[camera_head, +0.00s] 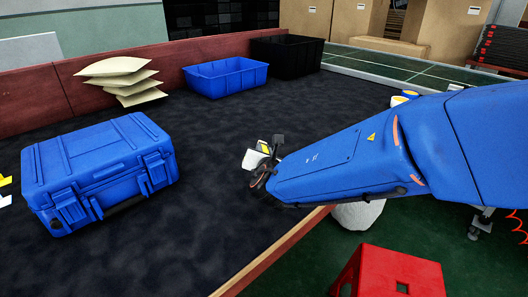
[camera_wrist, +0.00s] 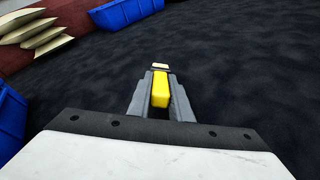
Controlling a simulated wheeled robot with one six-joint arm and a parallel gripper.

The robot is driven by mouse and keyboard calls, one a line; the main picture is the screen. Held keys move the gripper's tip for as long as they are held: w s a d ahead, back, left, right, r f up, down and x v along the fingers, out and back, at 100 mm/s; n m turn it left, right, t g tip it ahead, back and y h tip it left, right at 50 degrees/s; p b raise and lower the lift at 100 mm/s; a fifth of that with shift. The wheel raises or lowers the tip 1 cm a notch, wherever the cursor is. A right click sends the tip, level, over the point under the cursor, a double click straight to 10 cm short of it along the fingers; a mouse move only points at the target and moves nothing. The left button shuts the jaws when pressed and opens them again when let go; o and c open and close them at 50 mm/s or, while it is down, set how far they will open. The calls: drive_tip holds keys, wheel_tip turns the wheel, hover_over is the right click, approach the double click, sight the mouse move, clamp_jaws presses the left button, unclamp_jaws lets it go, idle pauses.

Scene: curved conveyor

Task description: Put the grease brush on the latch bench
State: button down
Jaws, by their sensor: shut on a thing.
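My gripper (camera_head: 271,146) is shut on a yellow object, which I take for the grease brush (camera_wrist: 160,92). In the wrist view its yellow handle lies between the two grey fingers, with a pale end (camera_wrist: 160,66) beyond it. The bench with a dark top (camera_head: 215,160), taken for the latch bench, lies under the gripper. I cannot tell whether the brush touches the top.
A blue latched case (camera_head: 100,170) stands at the left. Pale stacked bags (camera_head: 120,80), a blue bin (camera_head: 226,77) and a black bin (camera_head: 287,56) stand at the back. A red stool (camera_head: 390,272) is in front of the bench. The bench's middle is clear.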

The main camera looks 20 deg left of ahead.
drive_tip(key=shift+f, duration=0.1)
drive_tip(key=c, duration=1.6)
unclamp_jaws()
drive_tip(key=shift+s+d+r, duration=0.1)
drive_tip(key=shift+s+r, duration=0.05)
drive_tip(key=shift+r, duration=0.05)
drive_tip(key=v, duration=1.1)
drive_tip(key=shift+s+d+r, duration=0.1)
drive_tip(key=shift+s+d, duration=0.1)
drive_tip(key=shift+s, duration=0.05)
